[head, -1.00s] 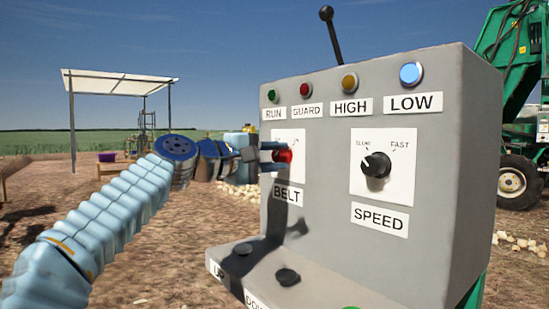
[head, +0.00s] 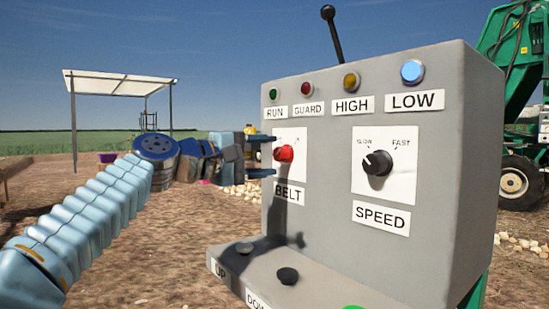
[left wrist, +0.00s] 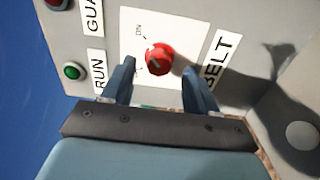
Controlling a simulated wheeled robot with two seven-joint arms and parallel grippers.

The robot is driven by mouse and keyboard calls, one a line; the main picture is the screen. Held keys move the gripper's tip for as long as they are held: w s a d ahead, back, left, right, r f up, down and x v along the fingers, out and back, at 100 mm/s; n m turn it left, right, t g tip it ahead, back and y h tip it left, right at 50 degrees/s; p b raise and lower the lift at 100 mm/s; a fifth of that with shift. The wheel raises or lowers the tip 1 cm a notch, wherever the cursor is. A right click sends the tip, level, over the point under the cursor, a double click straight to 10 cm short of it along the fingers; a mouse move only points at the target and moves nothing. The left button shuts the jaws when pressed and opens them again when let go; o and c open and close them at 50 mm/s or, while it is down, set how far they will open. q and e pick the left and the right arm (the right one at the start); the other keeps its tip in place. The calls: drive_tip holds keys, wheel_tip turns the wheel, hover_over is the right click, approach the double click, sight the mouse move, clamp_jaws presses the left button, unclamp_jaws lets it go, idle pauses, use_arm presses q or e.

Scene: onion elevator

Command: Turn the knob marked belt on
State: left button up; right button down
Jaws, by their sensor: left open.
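The red BELT knob (head: 284,153) sits on a white plate (head: 290,136) at the left of the grey control panel (head: 325,195). My left gripper (head: 262,156) is open, with its two fingers one above the other, just left of the knob and apart from it. In the left wrist view the knob (left wrist: 159,59) shows beyond and between the open fingertips (left wrist: 157,76), and the word ON is printed on its plate. A pale line on the knob does not point straight at ON. My right gripper is not in view.
The black SPEED knob (head: 378,163) is to the right on the same panel. Indicator lamps run along the top, with the LOW lamp (head: 412,72) lit blue. A lower ledge carries an UP button (head: 244,248) and a DOWN button (head: 287,276). Open ground lies at left.

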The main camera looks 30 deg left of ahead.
use_arm(q)
drive_tip(key=v, duration=1)
drive_tip(key=shift+s, duration=0.25)
